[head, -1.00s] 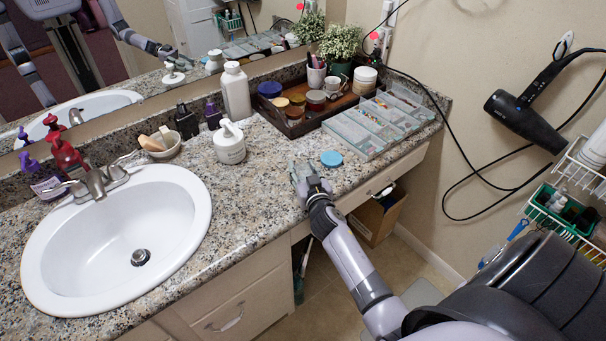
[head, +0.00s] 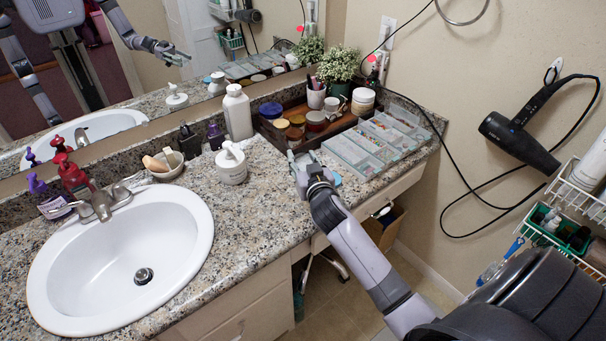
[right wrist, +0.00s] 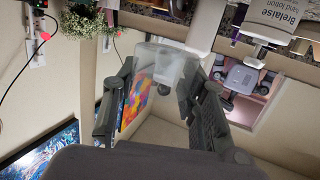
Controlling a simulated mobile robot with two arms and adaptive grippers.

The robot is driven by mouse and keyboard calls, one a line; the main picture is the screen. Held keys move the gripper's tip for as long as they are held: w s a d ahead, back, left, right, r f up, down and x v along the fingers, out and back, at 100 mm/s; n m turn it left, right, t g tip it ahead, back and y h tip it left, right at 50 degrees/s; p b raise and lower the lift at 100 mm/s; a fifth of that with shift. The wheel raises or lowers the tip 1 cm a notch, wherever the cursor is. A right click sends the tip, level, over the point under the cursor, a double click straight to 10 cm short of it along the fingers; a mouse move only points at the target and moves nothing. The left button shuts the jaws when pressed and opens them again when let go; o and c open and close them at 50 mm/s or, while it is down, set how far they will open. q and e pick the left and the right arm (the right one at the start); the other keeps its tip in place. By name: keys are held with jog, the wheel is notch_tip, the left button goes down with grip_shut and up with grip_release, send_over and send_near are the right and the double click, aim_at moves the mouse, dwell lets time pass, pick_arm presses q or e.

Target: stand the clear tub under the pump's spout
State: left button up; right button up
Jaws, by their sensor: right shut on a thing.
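The clear tub (right wrist: 160,62) is between the fingers of my right gripper (right wrist: 158,75) in the right wrist view, and the gripper is shut on it. In the head view my right gripper (head: 294,163) is over the counter, right of the white pump (head: 232,164), with a gap between them. The tub is hard to make out there. The squat white pump stands upright on the counter, its spout at the top. A white labelled container (right wrist: 272,18) shows at the top right of the right wrist view.
A dark wooden tray (head: 288,143) with jars and a clear compartment box (head: 352,156) stand behind and right of my gripper. A blue disc (head: 334,180) lies close beside my right wrist. A tall white bottle (head: 237,116) is behind the pump. The sink (head: 125,262) is left.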

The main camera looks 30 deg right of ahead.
notch_tip(320, 180, up, 8)
jog(key=s+a+r+n+y, duration=0.1)
jog(key=s+a+n+y, duration=0.2)
jog(key=s+a, duration=1.2)
jog(key=a+y, duration=0.2)
jog(key=a, duration=0.1)
jog(key=shift+s+a+r+n+t, duration=0.25)
jog(key=shift+s+a+n+t, duration=0.05)
jog(key=shift+s+t, duration=0.1)
jog(key=shift+w, duration=0.1)
jog(key=w+d+f+m+h, duration=0.1)
jog(key=w+d+m+h, duration=0.2)
jog(key=w+d, duration=1.2)
jog(key=d+h, duration=0.2)
jog(key=d, duration=0.1)
jog(key=shift+w+d+f+m+g, duration=0.15)
jog(key=shift+w+d+m+g, duration=0.15)
jog(key=shift+w+d+g, duration=0.1)
jog(key=shift+f, duration=0.1)
